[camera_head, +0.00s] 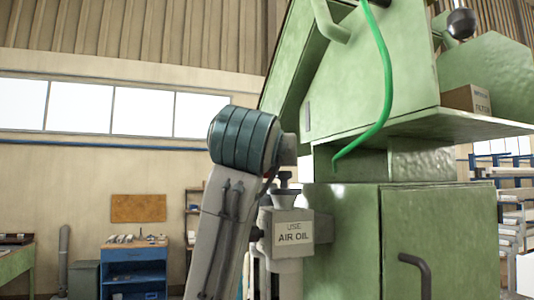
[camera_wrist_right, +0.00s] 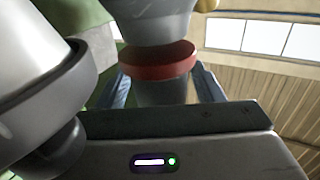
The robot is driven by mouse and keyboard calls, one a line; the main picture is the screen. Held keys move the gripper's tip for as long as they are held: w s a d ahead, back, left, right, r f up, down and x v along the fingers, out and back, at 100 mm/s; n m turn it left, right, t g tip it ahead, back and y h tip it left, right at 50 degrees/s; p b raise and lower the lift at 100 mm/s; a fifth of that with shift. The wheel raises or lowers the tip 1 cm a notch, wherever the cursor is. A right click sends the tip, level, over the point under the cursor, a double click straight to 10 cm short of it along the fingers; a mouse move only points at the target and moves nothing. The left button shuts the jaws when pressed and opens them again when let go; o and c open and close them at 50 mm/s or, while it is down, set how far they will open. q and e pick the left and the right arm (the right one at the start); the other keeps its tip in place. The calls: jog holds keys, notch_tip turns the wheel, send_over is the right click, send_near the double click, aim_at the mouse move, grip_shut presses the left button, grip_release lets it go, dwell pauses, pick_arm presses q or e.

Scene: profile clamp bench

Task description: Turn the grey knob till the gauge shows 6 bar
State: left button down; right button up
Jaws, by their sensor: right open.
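In the right wrist view, a grey cylindrical part that looks like the grey knob (camera_wrist_right: 160,93) stands between my right gripper's two fingers (camera_wrist_right: 162,80). A red ring (camera_wrist_right: 155,62) sits around it, with a wider grey rounded body (camera_wrist_right: 150,20) beyond. The fingers are open, one on each side; contact cannot be told. In the head view, a grey air unit (camera_head: 285,216) is fixed beside the green machine, with a small grey stem and cone on top. My arm's teal joint covers part of this area and hides the gripper. No gauge face shows. My left gripper is out of view.
The green machine cabinet (camera_head: 340,240) stands right beside the air unit, with a black handle (camera_head: 422,272). A green hose (camera_head: 386,90) hangs above. A blue workbench (camera_head: 134,268) stands far left.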

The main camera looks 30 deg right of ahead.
jog(key=shift+w, duration=0.1)
jog(key=c, duration=1)
jog(key=shift+f+m+g+h+b, duration=0.1)
jog(key=shift+m+g+h+b, duration=0.2)
jog(key=shift+g+h, duration=0.15)
